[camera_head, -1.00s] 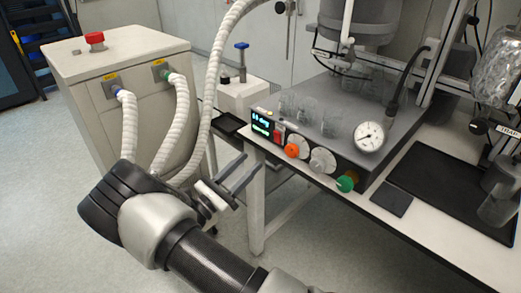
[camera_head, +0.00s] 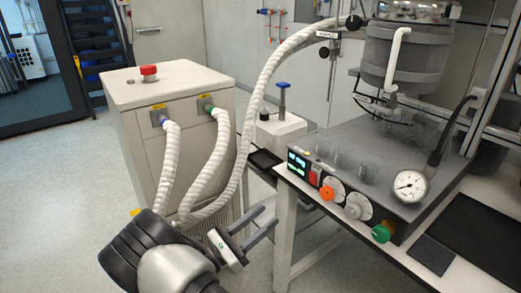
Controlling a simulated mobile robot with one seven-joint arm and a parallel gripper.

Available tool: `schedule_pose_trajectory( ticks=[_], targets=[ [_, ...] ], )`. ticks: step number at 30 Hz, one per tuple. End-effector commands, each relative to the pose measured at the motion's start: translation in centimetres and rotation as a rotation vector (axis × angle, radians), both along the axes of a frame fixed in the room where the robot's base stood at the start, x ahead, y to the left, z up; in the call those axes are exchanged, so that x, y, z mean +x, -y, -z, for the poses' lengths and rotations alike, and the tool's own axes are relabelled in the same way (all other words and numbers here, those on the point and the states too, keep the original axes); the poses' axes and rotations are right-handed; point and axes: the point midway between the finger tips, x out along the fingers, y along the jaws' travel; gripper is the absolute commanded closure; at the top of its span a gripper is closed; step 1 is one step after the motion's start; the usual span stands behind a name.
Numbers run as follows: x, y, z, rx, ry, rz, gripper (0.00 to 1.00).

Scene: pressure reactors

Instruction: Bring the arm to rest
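My arm comes up from the bottom of the head view, with its dark and grey wrist at the lower left. My gripper (camera_head: 262,224) points to the right, in front of the bench's left leg in the picture. Its two dark fingers stand apart with nothing visible between them. The fingers appear clear of the bench and of the hoses, though depth is hard to judge.
A reactor control box (camera_head: 350,170) with knobs and a gauge (camera_head: 410,186) stands on the white bench (camera_head: 345,222). A white cabinet (camera_head: 180,90) with a red button (camera_head: 148,72) stands left. White hoses (camera_head: 212,165) hang behind my wrist. Floor (camera_head: 60,190) at left is clear.

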Motion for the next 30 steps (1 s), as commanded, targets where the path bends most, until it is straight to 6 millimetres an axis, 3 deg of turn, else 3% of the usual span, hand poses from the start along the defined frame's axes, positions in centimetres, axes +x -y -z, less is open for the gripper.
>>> schedule_pose_trajectory(
  ticks=[4, 8, 12, 15, 21, 30],
  targets=[
    [-0.3, 3.1, -2.2, 0.13, 0.013, 0.107, 0.61],
    [-2.1, 8.0, -4.9, 0.375, 0.045, 0.291, 0.61],
    [-5.5, 12.6, -7.3, 0.677, 0.112, 0.494, 0.61],
    [-8.3, 14.7, -8.8, 0.892, 0.182, 0.619, 0.61],
    [-13.8, 16.5, -11.7, 1.313, 0.371, 0.819, 0.61],
    [-20.3, 15.5, -16.3, 1.883, 0.758, 0.97, 0.61]
  ],
)
